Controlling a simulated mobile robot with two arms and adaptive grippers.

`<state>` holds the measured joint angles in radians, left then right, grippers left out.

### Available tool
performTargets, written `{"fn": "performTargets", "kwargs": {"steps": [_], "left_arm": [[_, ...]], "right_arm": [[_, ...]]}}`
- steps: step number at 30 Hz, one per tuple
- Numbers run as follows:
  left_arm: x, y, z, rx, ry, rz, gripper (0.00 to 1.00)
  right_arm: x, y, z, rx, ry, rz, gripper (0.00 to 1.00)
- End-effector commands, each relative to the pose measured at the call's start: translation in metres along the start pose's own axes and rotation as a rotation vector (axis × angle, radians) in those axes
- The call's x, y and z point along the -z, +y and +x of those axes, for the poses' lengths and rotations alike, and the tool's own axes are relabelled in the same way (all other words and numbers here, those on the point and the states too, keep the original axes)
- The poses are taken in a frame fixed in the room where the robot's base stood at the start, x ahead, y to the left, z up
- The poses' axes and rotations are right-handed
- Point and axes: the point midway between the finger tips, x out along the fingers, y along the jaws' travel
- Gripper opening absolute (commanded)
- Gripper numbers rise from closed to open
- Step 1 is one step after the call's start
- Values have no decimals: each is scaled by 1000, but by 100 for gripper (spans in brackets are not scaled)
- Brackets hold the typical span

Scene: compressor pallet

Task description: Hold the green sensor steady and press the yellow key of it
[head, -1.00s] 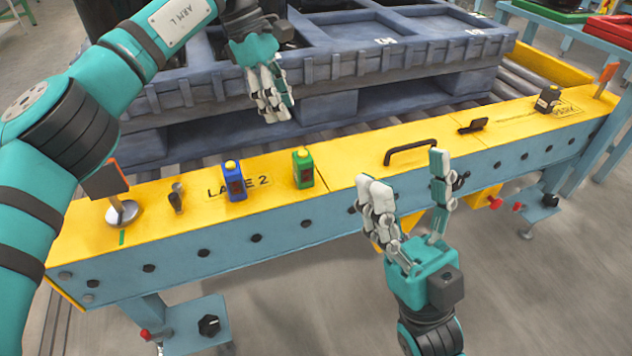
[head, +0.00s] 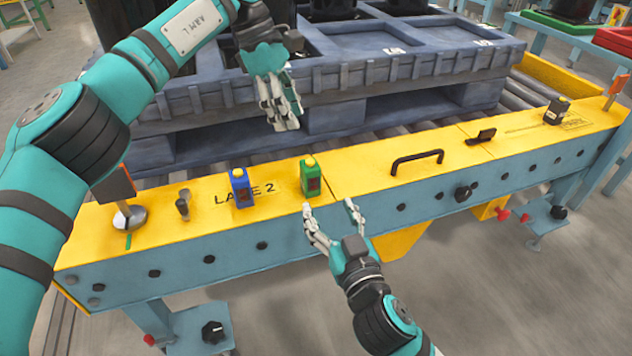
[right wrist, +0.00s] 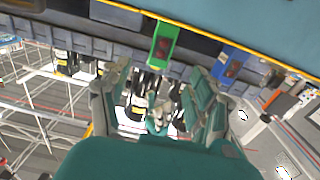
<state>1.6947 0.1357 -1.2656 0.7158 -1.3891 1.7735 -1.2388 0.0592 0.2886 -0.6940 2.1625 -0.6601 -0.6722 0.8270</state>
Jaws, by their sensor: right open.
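The green sensor (head: 311,180) stands upright on the yellow beam top, with its yellow key (head: 310,162) on top and a dark window on its front. It also shows in the right wrist view (right wrist: 163,43), beyond my fingers. My right gripper (head: 329,206) is open and empty. It is just in front of and below the sensor, apart from it, by the beam's front face. My left gripper (head: 284,118) hangs above and behind the sensor, in front of the pallet, apart from the sensor. Its fingers appear close together side-on, and their gap is unclear.
A similar blue sensor (head: 240,188) stands left of the green one. A black handle (head: 417,161) and black latch (head: 481,137) are to the right. A small knob (head: 183,203) and an orange-flagged post (head: 128,205) are at the left. The blue-grey pallet (head: 420,65) stands behind.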

Motion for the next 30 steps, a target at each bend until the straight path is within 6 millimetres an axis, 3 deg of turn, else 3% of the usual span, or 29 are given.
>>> {"fn": "performTargets", "kwargs": {"steps": [18,24,30], "left_arm": [[0,0,0,0,0,0,38],[0,0,0,0,0,0,38],[0,0,0,0,0,0,38]], "right_arm": [[2,-1,121,2,2,-2,62],[1,-1,147,2,1,-1,62],[1,-1,157,2,0,1,62]]}}
